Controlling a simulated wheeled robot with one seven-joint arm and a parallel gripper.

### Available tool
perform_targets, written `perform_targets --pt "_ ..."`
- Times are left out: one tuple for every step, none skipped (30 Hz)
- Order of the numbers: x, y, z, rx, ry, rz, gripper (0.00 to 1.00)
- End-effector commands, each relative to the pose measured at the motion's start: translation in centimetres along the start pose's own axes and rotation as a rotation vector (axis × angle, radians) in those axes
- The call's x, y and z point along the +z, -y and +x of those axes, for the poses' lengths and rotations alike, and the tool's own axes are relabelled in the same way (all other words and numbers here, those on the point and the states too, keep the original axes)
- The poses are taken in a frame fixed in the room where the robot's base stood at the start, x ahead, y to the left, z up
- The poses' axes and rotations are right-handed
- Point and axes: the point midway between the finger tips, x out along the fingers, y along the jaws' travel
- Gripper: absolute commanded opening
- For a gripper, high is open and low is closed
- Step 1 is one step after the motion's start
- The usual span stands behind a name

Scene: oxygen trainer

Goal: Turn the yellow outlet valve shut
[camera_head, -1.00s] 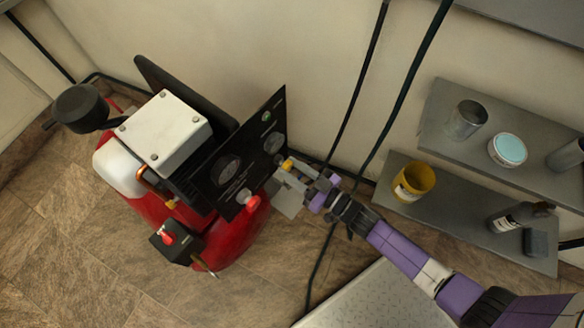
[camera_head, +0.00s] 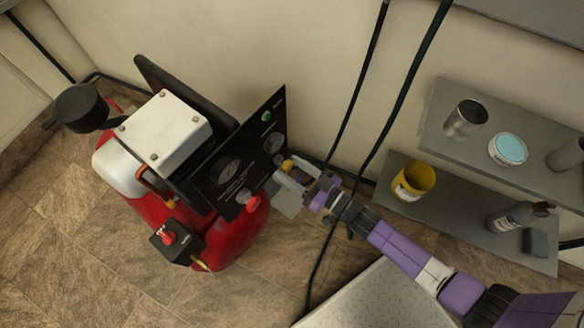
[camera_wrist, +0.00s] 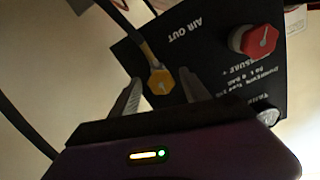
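The yellow outlet valve (camera_head: 288,164) sits at the right edge of the black panel (camera_head: 226,172) on the red compressor (camera_head: 240,237). In the wrist view the valve's yellow hexagonal knob (camera_wrist: 161,83) is below the "AIR OUT" label. My gripper (camera_head: 287,176) is at the valve, with its fingers pointing at the panel. In the wrist view the two fingers stand apart, one on each side of the knob, with a visible gap at each side. The gripper is open and not closed on the knob.
A red knob (camera_wrist: 257,41) is on the same panel, right of the valve in the wrist view. Black hoses hang along the wall behind my arm. Grey shelves (camera_head: 460,214) with cans and a bottle (camera_head: 516,217) stand at the right.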

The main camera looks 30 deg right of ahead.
Motion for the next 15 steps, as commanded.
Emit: perform_targets --pt "-0.1 0.0 0.0 -0.001 -0.001 0.0 0.55" --pt "-0.1 0.0 0.0 -0.001 -0.002 0.0 0.55" --pt "-0.1 0.1 0.1 -0.001 -0.002 -0.001 0.55" --pt "-0.1 0.1 0.1 -0.001 -0.002 -0.001 0.55" --pt "-0.1 0.1 0.1 -0.001 -0.003 -0.001 0.55" --pt "-0.1 0.1 0.1 -0.002 -0.003 -0.001 0.55" --pt "-0.1 0.1 0.1 -0.002 -0.003 -0.001 0.55" --pt "-0.1 0.1 0.1 -0.002 -0.003 -0.001 0.55" --pt "-0.1 0.1 0.0 -0.002 -0.003 -0.001 0.55" --pt "-0.1 0.1 -0.2 -0.002 -0.003 -0.001 0.55" --pt "-0.1 0.0 -0.4 -0.002 -0.003 -0.002 0.55" --pt "-0.1 0.0 -0.8 -0.001 -0.002 -0.002 0.55" --pt "-0.1 0.0 -1.1 -0.001 -0.002 -0.002 0.55" --pt "-0.1 -0.1 -1.6 0.0 -0.002 -0.002 0.55" --pt "-0.1 -0.1 -2.3 0.001 -0.001 -0.001 0.55"
